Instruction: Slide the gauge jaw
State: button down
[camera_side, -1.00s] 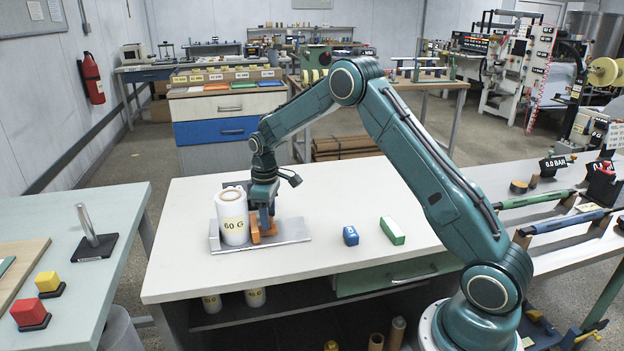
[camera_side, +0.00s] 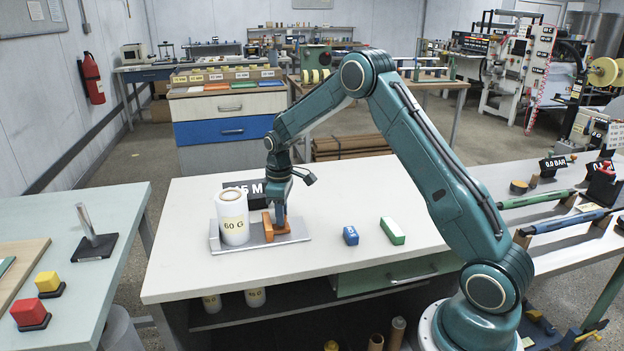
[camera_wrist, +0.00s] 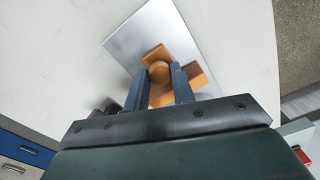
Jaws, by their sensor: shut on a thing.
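The orange gauge jaw (camera_side: 268,229) sits on the metal gauge plate (camera_side: 295,234) on the white bench. It also shows in the wrist view (camera_wrist: 194,84), with a round knob (camera_wrist: 159,72) between my fingers. My gripper (camera_side: 278,218) points down and is shut on the jaw; in the wrist view its two fingers (camera_wrist: 168,86) flank the knob. A white roll marked 60 G (camera_side: 232,218) stands upright at the plate's left end, with a gap to the jaw. A dark display (camera_side: 246,188) behind the roll reads partly "5 M"; my wrist hides some of it.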

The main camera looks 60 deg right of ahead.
jog(key=c, duration=1.2)
grip_release()
jog(key=shift+o, duration=0.2)
jog(key=shift+r, duration=0.1)
notch_tip(320, 180, up, 14)
jog(key=shift+s, duration=0.1)
